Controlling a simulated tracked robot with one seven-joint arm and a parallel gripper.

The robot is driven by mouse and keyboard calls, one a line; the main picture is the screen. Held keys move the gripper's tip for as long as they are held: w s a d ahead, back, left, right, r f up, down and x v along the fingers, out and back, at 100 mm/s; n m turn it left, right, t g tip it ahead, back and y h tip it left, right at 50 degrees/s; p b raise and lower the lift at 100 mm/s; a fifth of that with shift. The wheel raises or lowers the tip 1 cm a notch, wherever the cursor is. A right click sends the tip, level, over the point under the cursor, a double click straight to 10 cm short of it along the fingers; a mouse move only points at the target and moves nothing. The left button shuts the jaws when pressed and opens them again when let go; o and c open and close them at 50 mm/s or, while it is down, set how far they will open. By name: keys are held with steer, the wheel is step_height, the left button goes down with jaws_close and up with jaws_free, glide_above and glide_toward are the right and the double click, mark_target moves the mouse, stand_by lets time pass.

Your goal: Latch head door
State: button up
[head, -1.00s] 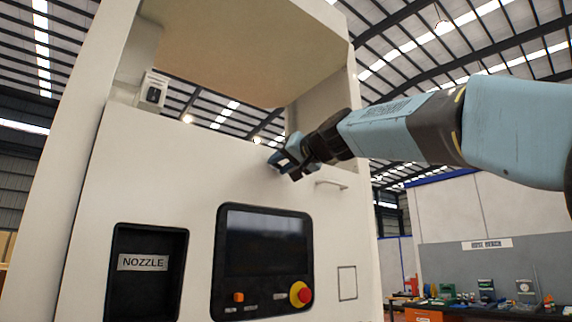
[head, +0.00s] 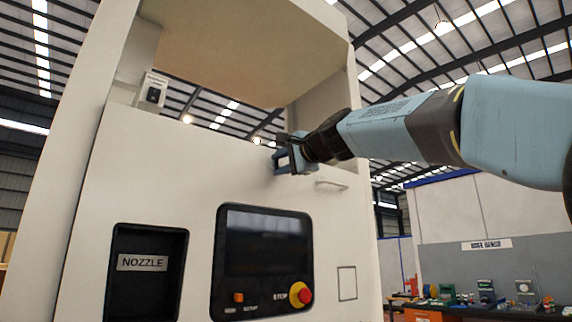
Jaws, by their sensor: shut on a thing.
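The white head door (head: 200,170) is the front panel of the tall cabinet, below an open bay. A small pale bar handle (head: 332,184) sticks out near its upper right corner. My gripper (head: 281,160) is at the upper right of the door, left of and above that handle. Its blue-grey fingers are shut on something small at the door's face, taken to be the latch. The fingers hide the latch, so its position cannot be told.
The door carries a black nozzle recess (head: 150,270), a dark screen (head: 263,243) and a red stop button (head: 300,294). A small white box (head: 152,90) sits in the open bay. A cluttered bench (head: 470,305) stands at the right, apart from the cabinet.

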steer(key=shift+w+d+f+m, duration=0.1)
steer(key=shift+m, duration=0.5)
steer(key=shift+w+d+m, duration=0.1)
steer(key=shift+m, duration=0.5)
steer(key=o, duration=1)
steer(key=shift+s, duration=0.1)
steer(key=shift+o, duration=0.2)
steer(key=shift+a, duration=0.1)
steer(key=v, duration=1.3)
steer(key=shift+s+d, duration=0.25)
steer(key=shift+d, duration=0.05)
